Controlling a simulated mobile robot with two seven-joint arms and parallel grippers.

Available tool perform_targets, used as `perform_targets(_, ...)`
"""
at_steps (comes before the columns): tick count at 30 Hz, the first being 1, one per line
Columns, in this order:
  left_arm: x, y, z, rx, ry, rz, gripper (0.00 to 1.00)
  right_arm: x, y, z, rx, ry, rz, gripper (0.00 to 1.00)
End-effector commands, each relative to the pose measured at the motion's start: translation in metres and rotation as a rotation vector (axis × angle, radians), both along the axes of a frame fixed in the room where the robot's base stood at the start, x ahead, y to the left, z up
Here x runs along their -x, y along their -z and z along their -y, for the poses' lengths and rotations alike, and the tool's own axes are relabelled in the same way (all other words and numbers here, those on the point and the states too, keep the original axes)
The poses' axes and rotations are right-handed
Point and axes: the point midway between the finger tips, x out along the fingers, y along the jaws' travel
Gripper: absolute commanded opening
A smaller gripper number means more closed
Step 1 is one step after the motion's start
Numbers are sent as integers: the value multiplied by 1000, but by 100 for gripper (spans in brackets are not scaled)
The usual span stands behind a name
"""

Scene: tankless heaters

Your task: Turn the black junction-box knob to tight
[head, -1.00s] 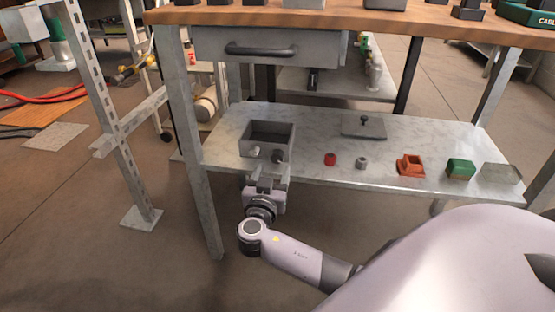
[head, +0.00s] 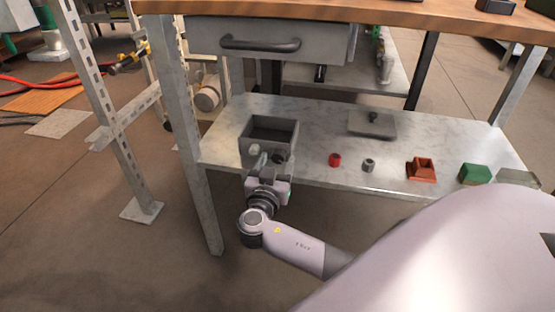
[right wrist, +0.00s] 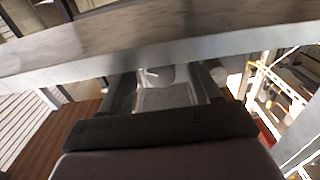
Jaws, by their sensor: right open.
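The grey open-topped junction box (head: 296,139) stands at the left of the lower shelf. Its front face carries a pale knob (head: 254,149) on the left and a dark knob (head: 276,157) on the right, partly hidden by my gripper. My right gripper (head: 267,165) is open just in front of the box, close to the dark knob. I cannot tell whether it touches it. In the right wrist view the two fingers (right wrist: 167,77) stand apart, with a grey shape bearing a light mark between them. My left gripper is not in view.
The marbled shelf (head: 320,120) holds a red cap (head: 335,160), a small grey fitting (head: 369,165), an orange-red piece (head: 421,170), a green block (head: 475,174) and a grey lid (head: 373,124). A table leg (head: 185,140) stands left; a drawer (head: 260,43) hangs above.

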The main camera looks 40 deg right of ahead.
Motion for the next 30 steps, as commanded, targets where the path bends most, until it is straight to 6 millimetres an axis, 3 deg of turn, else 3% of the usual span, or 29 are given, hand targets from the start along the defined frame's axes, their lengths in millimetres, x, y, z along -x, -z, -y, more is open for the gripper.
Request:
perform_targets(11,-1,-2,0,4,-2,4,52,0,0,-1,0,0,0,62)
perform_targets(16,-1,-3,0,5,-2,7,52,0,0,-1,0,0,0,10)
perform_targets(17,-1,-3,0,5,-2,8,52,0,0,-1,0,0,0,6)
perform_targets(30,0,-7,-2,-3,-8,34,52,0,0,-1,-82,1,98,6)
